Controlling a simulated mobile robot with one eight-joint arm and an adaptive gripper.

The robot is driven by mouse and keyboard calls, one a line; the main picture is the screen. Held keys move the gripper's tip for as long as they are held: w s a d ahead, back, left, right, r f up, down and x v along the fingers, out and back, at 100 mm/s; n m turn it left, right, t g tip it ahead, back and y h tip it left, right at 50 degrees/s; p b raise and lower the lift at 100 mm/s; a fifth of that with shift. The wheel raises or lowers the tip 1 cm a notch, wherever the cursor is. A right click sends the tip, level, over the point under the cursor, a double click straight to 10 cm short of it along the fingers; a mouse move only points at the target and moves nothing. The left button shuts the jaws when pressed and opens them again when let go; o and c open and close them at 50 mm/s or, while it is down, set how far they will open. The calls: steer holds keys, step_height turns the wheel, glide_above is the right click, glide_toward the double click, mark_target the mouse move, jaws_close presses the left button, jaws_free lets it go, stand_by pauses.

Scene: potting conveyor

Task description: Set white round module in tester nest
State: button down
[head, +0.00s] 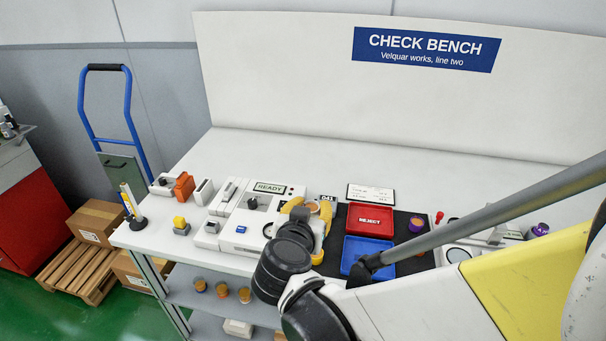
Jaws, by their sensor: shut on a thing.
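My gripper (312,214), with yellow fingers, is over the right end of the tester and the edge of the dark mat. It is shut on a round module (313,207) with an orange-brown top. The fingers and wrist hide most of its side, so its body colour is unclear. My wrist covers part of the tester's front right, and I cannot make out the nest clearly.
A red REJECT tray (370,207) and a blue tray (352,246) sit on a dark mat (402,243) to the right. A purple module with an orange top (416,224) stands beside them. An orange block (184,185) and a yellow-topped button (180,224) are at left.

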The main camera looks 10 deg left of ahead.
steer(key=w+a+f+b, duration=0.1)
steer(key=a+f, duration=0.1)
steer(key=a, duration=0.1)
steer(key=w+a+f+b, duration=0.1)
steer(key=a+f+b, duration=0.1)
steer(key=a, duration=0.2)
steer(key=w+a+f+b, duration=0.1)
steer(key=a+f, duration=0.1)
steer(key=a, duration=0.1)
steer(key=shift+w+a+f, duration=0.2)
steer(key=shift+w+f, duration=0.05)
steer(key=shift+f, duration=0.1)
step_height(320, 180, down, 4)
steer(key=b, duration=0.2)
steer(key=shift+b, duration=0.4)
steer(key=shift+r, duration=0.1)
steer(key=c, duration=1)
jaws_free()
steer(key=shift+f, duration=0.2)
steer(key=shift+s+r, duration=0.15)
steer(key=shift+r, duration=0.15)
steer(key=p+v, duration=0.5)
steer(key=v, duration=0.6)
steer(key=shift+s+r, duration=0.15)
steer(key=shift+s, duration=0.2)
